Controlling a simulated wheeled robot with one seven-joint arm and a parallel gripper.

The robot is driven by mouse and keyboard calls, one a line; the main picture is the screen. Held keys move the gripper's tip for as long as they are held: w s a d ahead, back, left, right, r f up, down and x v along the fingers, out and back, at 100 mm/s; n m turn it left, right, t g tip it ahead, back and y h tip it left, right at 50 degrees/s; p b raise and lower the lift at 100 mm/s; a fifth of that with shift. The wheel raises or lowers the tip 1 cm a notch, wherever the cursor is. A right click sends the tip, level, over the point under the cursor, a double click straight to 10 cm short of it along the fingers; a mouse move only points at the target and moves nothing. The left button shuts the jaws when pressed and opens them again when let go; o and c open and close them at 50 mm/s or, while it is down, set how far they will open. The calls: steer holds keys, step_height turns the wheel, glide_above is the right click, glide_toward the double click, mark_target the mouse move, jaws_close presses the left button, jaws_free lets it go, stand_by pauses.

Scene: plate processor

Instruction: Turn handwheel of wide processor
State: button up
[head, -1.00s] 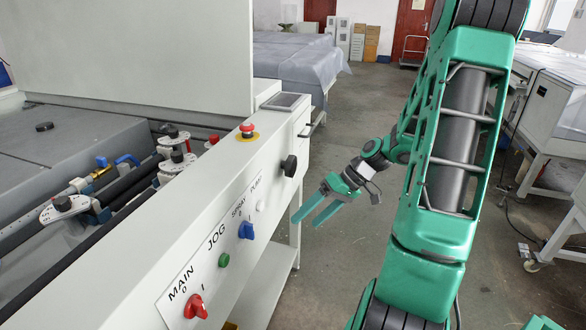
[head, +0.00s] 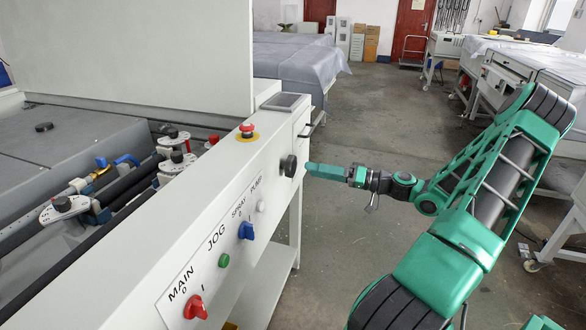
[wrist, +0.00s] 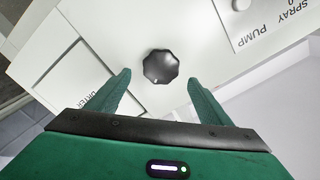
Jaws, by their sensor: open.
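A black lobed knob (head: 288,165) sits on the white front panel of the processor (head: 130,260), near its far end. In the wrist view the same black knob (wrist: 161,66) is between and slightly beyond the fingertips. My gripper (head: 308,168) is level with the knob, pointing at it from the right, with a small gap. In the wrist view my gripper (wrist: 159,77) is open and empty, one finger toward each side of the knob, neither seen touching it.
Black-knobbed white adjusters (head: 62,207) lie inside the machine. Covered tables (head: 295,65) stand behind.

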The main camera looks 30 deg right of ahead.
mark_target(295, 166)
steer(key=x, duration=0.7)
steer(key=shift+w+a, duration=0.3)
steer(key=shift+d, duration=0.1)
steer(key=c, duration=1)
